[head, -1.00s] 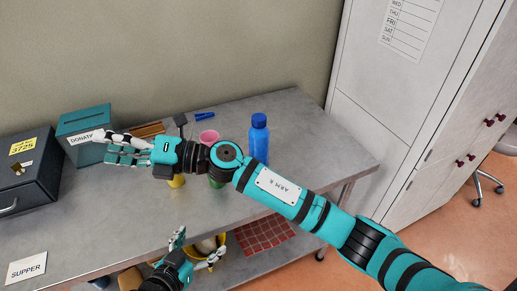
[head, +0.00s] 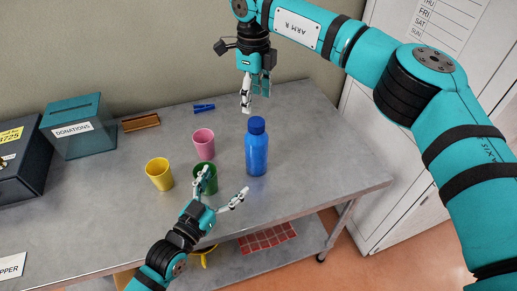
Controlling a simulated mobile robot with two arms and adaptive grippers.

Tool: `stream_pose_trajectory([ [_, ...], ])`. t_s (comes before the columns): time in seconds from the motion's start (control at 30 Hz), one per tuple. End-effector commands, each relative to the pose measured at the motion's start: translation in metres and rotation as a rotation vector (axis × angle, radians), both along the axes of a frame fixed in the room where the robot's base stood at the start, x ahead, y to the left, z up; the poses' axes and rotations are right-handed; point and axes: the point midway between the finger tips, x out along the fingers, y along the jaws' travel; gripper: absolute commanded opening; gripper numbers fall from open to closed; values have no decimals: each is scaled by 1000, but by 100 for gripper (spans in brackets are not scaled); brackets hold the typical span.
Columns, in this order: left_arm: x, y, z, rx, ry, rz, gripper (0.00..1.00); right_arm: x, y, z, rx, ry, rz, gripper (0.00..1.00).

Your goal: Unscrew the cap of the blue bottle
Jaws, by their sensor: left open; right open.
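The blue bottle (head: 257,154) stands upright on the grey table, with its darker blue cap (head: 256,125) on top. My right gripper (head: 255,108) hangs down from above, open, just above and behind the cap in the picture; I cannot tell the exact gap. My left gripper (head: 220,190) comes in from the lower left, open, with its fingers spread to the left of and in front of the bottle. One left finger overlaps the green cup in the picture. Neither gripper holds anything.
A green cup (head: 209,184), pink cup (head: 204,144) and yellow cup (head: 159,174) stand left of the bottle. A blue clip (head: 204,108), a brown wooden item (head: 141,122) and a teal donations box (head: 78,127) lie further back. The table (head: 320,160) right of the bottle is clear.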

Motion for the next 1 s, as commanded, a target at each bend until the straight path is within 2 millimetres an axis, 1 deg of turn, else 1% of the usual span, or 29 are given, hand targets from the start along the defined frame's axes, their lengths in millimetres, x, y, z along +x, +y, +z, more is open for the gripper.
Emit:
stream_pose_trajectory([
  [0.1,19,-11,3,-4,-5,0,90,0,-1,0,1,0,-2,61],
  [0.6,105,-60,3,-2,-3,0,90,0,0,-1,4,0,-2,61],
  [0.8,129,-74,2,0,-2,-1,90,0,0,-1,4,0,-2,61],
  [1.0,139,-80,2,-1,-2,-1,90,0,0,-1,3,1,-2,61],
])
